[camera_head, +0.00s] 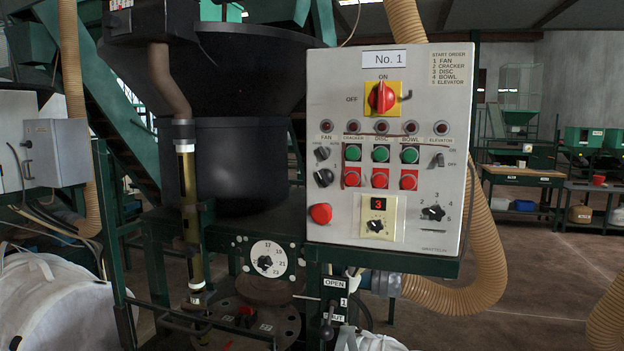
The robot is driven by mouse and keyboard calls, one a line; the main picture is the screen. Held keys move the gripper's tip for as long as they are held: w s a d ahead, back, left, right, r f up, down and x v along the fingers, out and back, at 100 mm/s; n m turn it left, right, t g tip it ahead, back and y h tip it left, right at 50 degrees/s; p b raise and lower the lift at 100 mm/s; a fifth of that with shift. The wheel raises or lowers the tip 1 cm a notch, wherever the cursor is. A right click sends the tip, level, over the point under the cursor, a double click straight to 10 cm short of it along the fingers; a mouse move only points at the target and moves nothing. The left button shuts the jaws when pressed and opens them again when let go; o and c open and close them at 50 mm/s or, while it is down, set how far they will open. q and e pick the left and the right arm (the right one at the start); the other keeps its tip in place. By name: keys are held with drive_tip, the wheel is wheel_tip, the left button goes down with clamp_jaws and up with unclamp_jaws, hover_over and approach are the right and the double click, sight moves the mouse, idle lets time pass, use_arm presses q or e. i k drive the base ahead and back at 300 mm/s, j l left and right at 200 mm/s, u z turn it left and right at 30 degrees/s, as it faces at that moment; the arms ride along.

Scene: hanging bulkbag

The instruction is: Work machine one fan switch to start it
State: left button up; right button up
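The No. 1 control panel (345,215) is an off-white box facing me at the right of centre. Its FAN column is at the left side, with a dark red lamp (326,126) that looks unlit. Below the lamp sit a grey-black rotary knob (322,154), turned at a slant, and a second black rotary knob (324,177). Small lettering by the upper knob is too small to read. The red main switch (381,97) on a yellow plate stands upright, in line with ON. Neither of my grippers shows in this view.
Green and red buttons (381,154) fill the panel's middle. A red mushroom button (320,214) sits below the fan knobs. A beige corrugated hose (485,245) curves beside the panel's right. A black hopper (240,160) stands at left. Nothing blocks the panel's front.

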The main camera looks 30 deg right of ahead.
sight(325, 177)
drive_tip(key=z, duration=1.3)
